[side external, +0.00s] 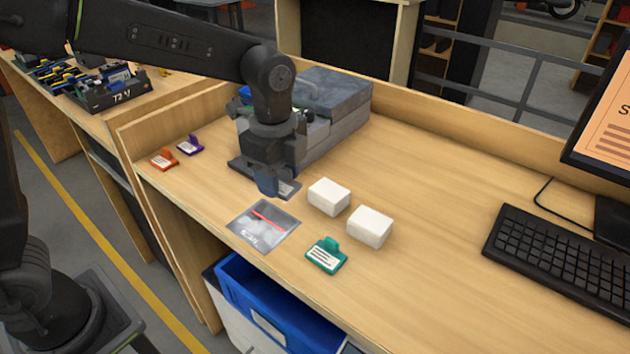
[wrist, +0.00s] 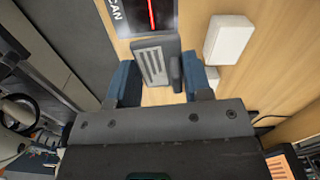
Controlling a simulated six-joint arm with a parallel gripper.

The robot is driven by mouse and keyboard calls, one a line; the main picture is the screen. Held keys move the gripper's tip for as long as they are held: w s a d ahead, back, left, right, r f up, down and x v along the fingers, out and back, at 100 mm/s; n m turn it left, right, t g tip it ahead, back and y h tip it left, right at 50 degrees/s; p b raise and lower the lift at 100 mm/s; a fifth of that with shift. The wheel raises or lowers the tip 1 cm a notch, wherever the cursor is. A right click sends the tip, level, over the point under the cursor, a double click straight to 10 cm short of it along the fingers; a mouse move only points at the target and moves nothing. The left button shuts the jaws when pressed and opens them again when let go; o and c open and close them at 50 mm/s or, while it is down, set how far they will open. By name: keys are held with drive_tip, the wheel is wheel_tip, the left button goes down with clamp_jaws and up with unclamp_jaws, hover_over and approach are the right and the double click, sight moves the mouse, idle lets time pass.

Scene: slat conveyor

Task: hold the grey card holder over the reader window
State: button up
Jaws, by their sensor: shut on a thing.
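The grey card holder (side external: 289,188) shows under my gripper (side external: 268,186), with a pale striped label. In the wrist view, the holder (wrist: 154,63) lies between the two blue fingertips of my gripper (wrist: 162,82), which is shut on it. The reader window (side external: 264,222) is a dark pane with a red line, set on the desk in front of the gripper in the side view. In the wrist view the reader window (wrist: 146,16) is at the top edge, and the holder's far end meets its near edge. The exact height of the holder is hard to tell.
Two white boxes (side external: 329,196) (side external: 369,227) stand right of the window. A green holder (side external: 326,255) lies in front; orange (side external: 164,159) and purple (side external: 190,145) ones lie at left. A grey case (side external: 335,92) stands behind the gripper. A keyboard (side external: 566,258) is at right.

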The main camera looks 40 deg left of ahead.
drive_tip(key=shift+s+a+f, duration=0.25)
drive_tip(key=shift+a+f, duration=0.25)
drive_tip(key=shift+f, duration=0.75)
drive_tip(key=shift+s+a+f, duration=0.2)
drive_tip(key=shift+a+f, duration=0.3)
drive_tip(key=shift+f, duration=0.75)
drive_tip(key=shift+s+a+f, duration=0.25)
drive_tip(key=shift+a+f, duration=0.25)
drive_tip(key=shift+f, duration=0.75)
drive_tip(key=shift+r, duration=3)
